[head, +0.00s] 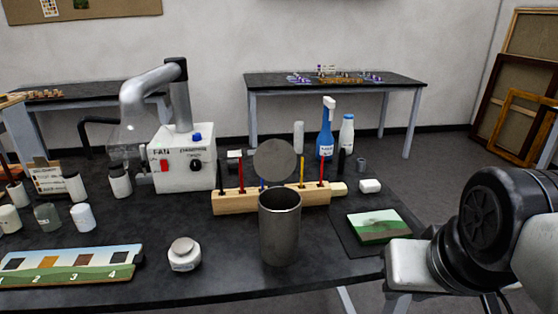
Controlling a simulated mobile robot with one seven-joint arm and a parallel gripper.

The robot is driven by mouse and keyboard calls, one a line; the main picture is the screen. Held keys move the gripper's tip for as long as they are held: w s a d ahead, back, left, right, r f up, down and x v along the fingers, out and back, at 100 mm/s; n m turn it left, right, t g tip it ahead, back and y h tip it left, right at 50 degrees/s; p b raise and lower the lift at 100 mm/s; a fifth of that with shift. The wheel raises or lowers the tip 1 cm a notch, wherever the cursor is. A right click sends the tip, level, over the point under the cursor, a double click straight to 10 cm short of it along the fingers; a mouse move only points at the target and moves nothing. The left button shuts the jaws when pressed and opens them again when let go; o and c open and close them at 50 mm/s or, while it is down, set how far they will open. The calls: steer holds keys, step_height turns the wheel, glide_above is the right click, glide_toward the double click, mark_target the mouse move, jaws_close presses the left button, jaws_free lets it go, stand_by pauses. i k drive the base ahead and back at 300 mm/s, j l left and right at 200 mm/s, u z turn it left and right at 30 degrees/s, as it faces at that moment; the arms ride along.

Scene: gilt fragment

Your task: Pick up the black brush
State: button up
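A wooden brush block (233,204) stands on the dark table, with several thin upright brushes in a row. The one at its left end looks black (220,177) and stands upright in the block. Beside it is a red one (241,172); a blue one, a yellow one (302,171) and another red one stand farther right. A metal cup (280,232) in front hides part of the block.
A fan box (185,162) with a duct stands left of the block. A round grey disc (274,158) is behind it. A blue bottle (325,136) and a white bottle (346,134) are behind right.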

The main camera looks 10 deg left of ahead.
mark_target(219, 171)
steer(key=i+j+u, duration=0.25)
steer(key=j, duration=0.35)
steer(key=i+j+u, duration=0.3)
steer(key=i+j, duration=0.15)
steer(key=j, duration=0.1)
